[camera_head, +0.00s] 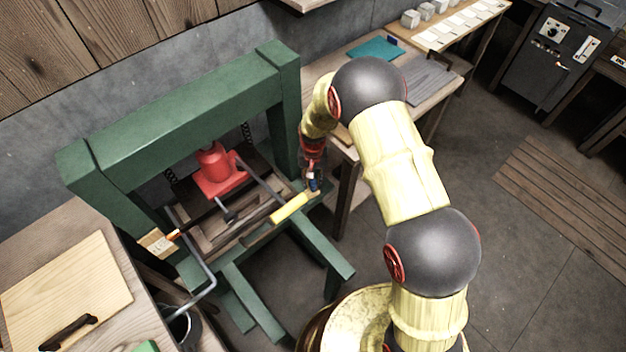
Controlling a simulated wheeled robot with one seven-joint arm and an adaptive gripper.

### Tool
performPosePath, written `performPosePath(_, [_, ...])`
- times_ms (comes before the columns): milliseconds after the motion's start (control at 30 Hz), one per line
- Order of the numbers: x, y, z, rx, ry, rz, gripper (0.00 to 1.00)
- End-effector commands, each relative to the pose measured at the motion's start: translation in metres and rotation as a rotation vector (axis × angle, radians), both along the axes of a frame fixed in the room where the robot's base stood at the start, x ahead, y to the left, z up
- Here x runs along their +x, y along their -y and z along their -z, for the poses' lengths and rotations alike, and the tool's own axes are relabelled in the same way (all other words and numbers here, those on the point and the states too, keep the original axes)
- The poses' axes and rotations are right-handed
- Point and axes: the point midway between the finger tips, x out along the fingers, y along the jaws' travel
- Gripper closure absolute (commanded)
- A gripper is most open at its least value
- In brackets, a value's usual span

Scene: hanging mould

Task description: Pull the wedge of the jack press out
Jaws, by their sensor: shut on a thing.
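The jack press is a green frame (190,108) with a red jack (216,170) in its middle, in the head view. My gripper (314,183) points down at the right side of the press bed, beside the right post. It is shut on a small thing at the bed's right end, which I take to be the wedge. The fingers hide most of it, so its shape and how deep it sits cannot be told. A yellow bar (290,207) lies slanted just left of and below the gripper; whether they touch is unclear.
A workbench (430,95) stands behind and right of my gripper. A wooden table with a pale board (65,290) is at the lower left. A pale block (158,243) hangs at the press's left side. Open floor (500,240) lies to the right.

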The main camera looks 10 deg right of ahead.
Motion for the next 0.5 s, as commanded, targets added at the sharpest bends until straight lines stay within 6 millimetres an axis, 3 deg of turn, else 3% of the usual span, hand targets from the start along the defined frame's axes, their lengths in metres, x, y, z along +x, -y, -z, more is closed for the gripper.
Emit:
performPosePath(200, [0.004,0.005,0.000,0.001,0.001,0.002,1.00])
performPosePath(500, [0.035,0.052,0.001,0.000,0.001,0.003,1.00])
